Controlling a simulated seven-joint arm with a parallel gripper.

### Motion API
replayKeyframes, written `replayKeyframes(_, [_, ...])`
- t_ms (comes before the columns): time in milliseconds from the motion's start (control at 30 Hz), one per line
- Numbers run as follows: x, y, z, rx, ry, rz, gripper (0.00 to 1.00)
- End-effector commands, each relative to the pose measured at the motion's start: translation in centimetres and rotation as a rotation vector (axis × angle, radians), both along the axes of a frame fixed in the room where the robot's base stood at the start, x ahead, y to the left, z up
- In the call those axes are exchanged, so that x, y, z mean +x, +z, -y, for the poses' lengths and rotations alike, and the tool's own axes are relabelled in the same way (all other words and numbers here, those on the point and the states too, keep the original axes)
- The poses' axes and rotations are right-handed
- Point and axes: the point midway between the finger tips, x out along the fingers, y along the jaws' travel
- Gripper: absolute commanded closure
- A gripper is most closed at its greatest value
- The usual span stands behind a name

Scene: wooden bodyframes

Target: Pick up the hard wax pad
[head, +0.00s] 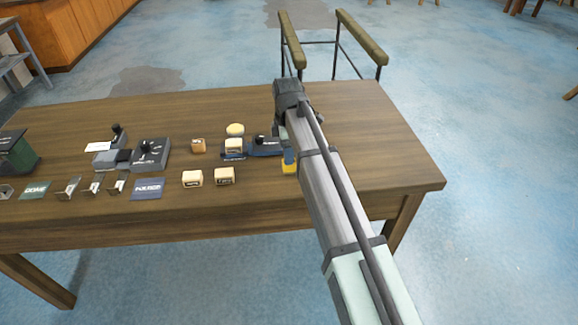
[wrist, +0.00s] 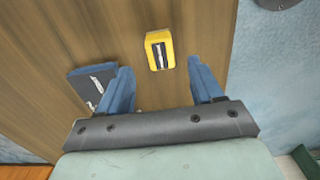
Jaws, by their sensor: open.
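A small yellow block (wrist: 151,50) with a dark label lies on the wooden table; I take it to be the hard wax pad, though I cannot read its label. It also shows in the head view as a yellow patch (head: 289,169), partly hidden by my arm. My gripper (wrist: 163,83) is open and empty, its two blue fingers apart. In the wrist view the block sits just beyond the fingertips, roughly in line with the gap between them. In the head view one blue finger (head: 289,156) shows just above the block; the other is hidden.
A dark blue flat item (wrist: 84,82) with white marking lies beside the left finger. Cream blocks (head: 192,179), dark tools (head: 150,153), metal brackets (head: 68,187) and labelled cards (head: 147,188) spread leftward. The table's right end (head: 400,160) is clear.

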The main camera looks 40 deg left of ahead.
Motion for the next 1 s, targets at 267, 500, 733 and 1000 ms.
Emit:
replayKeyframes(267, [0.1,-1.2,0.2,-0.001,0.0,-0.001,0.34])
replayKeyframes(500, [0.2,-4.3,0.6,-0.001,0.0,-0.001,0.34])
replayKeyframes(733, [0.2,-5.5,0.5,0.001,0.001,0.001,0.34])
replayKeyframes(1000, [0.2,-5.5,0.5,0.001,0.001,0.001,0.47])
